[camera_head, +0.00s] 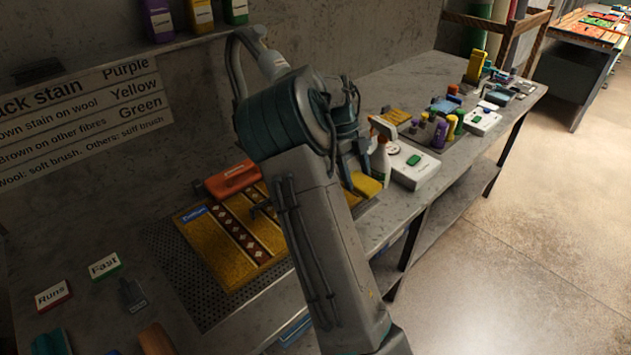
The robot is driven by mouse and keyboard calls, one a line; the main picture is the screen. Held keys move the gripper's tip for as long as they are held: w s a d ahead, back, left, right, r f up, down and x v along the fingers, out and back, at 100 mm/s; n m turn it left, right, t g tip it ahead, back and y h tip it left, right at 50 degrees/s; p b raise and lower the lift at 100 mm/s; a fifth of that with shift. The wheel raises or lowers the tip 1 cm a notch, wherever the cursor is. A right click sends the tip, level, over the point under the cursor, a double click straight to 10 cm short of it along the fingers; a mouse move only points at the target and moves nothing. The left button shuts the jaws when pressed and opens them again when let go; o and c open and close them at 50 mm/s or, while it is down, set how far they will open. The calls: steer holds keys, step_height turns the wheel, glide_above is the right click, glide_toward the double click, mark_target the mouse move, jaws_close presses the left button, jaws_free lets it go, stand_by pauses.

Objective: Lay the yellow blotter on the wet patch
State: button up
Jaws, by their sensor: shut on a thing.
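My gripper (358,172) hangs over the right end of the rug area, beyond my arm. It is shut on a flat yellow piece (367,185), which looks like the yellow blotter; my fingers partly cover it. The gold rug (222,248) with a dark patterned band lies on a dark perforated mat (190,290). My arm hides the rug's right part. I cannot make out a wet patch on the part that shows.
A red-orange block (232,181) sits at the rug's back edge. A spray bottle (381,160) and a white device (415,166) stand close right of my gripper. Cards "Runs" (52,295) and "Fast" (105,265) lie at the left. Bottles crowd the bench farther right.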

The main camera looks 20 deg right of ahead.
steer(key=w+a+f+p, duration=0.1)
steer(key=w+a+f, duration=0.1)
steer(key=w, duration=0.1)
steer(key=w+a+f+p, duration=0.1)
steer(key=w+f, duration=0.1)
steer(key=w, duration=0.2)
steer(key=w+a+f+p, duration=0.1)
steer(key=w+a+f, duration=0.1)
steer(key=w, duration=0.1)
steer(key=shift+w+a+f, duration=0.15)
steer(key=shift+a+f, duration=0.15)
steer(key=shift+a, duration=0.05)
steer(key=shift+f+p, duration=0.7)
steer(key=shift+f, duration=1.5)
steer(key=o, duration=0.9)
steer(key=shift+r, duration=0.1)
steer(key=shift+o, duration=0.2)
steer(key=shift+r, duration=0.1)
